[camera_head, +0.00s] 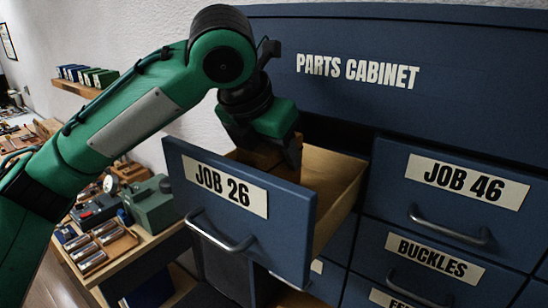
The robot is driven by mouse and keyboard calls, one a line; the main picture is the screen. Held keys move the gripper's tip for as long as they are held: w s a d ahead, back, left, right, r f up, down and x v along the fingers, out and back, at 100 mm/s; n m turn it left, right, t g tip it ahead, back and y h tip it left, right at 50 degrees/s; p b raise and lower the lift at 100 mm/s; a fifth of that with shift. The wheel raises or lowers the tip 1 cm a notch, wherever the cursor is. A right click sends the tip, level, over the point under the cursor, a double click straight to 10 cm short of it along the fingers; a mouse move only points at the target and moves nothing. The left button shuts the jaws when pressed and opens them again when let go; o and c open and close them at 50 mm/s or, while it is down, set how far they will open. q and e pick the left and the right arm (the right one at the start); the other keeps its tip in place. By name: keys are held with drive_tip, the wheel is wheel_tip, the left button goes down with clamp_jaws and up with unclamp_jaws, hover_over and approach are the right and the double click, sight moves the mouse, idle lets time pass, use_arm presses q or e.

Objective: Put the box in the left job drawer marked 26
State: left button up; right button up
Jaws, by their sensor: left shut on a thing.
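The JOB 26 drawer (250,226) is pulled out from the blue cabinet, on its left side. Its pale wooden inside (335,178) shows behind the blue front. My left gripper (276,150) points down over the opening of this drawer, just behind its front panel. It is shut on a brown box (258,159), which is mostly hidden by the gripper and the drawer front. I cannot tell whether the box touches the drawer floor. My right gripper is not in view.
The JOB 46 drawer (451,208) and the BUCKLES drawer (428,268) on the right are closed. A workbench at the left holds a green-grey machine (152,205) and a wooden tray (104,246) of metal cylinders. A wall shelf (77,89) carries small boxes.

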use_arm(q)
wheel_tip(320, 180, down, 2)
drive_tip(key=shift+f+p, duration=0.1)
drive_tip(key=shift+p, duration=0.25)
drive_tip(key=shift+f, duration=0.2)
drive_tip(key=o, duration=1.1)
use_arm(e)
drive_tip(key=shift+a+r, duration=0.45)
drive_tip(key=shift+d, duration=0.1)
